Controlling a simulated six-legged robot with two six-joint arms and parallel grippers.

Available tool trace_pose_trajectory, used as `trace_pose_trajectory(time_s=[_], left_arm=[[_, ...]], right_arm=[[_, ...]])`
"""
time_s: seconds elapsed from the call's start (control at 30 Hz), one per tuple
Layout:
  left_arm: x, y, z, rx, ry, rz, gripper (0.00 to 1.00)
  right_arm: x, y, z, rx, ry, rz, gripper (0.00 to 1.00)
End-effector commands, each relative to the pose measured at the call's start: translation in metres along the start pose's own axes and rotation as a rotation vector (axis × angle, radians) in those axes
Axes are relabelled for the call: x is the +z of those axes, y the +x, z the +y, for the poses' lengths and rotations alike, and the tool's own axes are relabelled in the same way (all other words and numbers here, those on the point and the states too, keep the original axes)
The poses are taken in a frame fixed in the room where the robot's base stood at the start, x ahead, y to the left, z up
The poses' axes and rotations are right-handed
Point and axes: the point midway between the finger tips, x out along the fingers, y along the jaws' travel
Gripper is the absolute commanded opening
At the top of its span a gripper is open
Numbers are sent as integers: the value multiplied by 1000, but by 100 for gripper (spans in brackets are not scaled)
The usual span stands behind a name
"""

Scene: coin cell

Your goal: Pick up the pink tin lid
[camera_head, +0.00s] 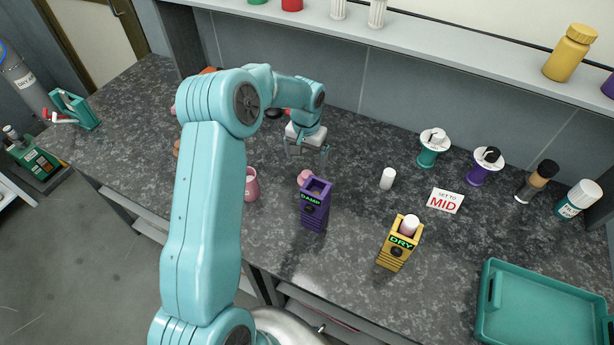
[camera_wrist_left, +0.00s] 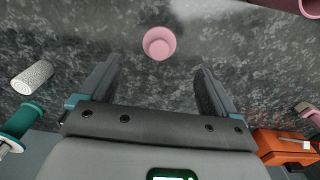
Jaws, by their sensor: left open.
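The pink tin lid (camera_head: 304,177) lies on the dark counter, just behind the purple DAMP box, which hides part of it. In the left wrist view the pink lid (camera_wrist_left: 159,43) is a small round cup shape, beyond the fingertips and roughly centred between them. My left gripper (camera_head: 307,153) is open and empty, above the counter and behind the lid, apart from it. In the left wrist view its two fingers (camera_wrist_left: 156,67) are spread wide. A larger pink tin (camera_head: 252,186) stands left of the lid, partly hidden by my arm. My right gripper is not in view.
The purple DAMP box (camera_head: 314,205) stands directly in front of the lid. Farther right are a yellow DRY box (camera_head: 398,245), a MID card (camera_head: 445,201) and a teal tray (camera_head: 540,310). A shelf (camera_head: 440,50) runs along the back.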

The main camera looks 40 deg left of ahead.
Motion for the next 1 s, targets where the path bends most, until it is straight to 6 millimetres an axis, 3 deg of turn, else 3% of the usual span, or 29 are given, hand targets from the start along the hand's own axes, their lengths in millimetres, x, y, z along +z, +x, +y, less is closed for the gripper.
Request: trace_pose_trajectory(time_s=[0.1, 0.33, 0.6, 0.87, 0.9, 1.0], left_arm=[[0, 20, 0, 1, 0, -3, 91], [-2, 38, 1, 0, 0, -2, 91], [-2, 78, 1, 0, 0, -1, 91], [-3, 83, 1, 0, 0, 2, 91], [-3, 83, 1, 0, 0, 1, 85], [-3, 83, 1, 0, 0, 1, 52]], right_arm=[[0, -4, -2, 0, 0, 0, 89], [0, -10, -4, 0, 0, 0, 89], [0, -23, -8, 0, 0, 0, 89], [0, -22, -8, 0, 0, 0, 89], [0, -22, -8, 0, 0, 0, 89], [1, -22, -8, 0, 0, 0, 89]])
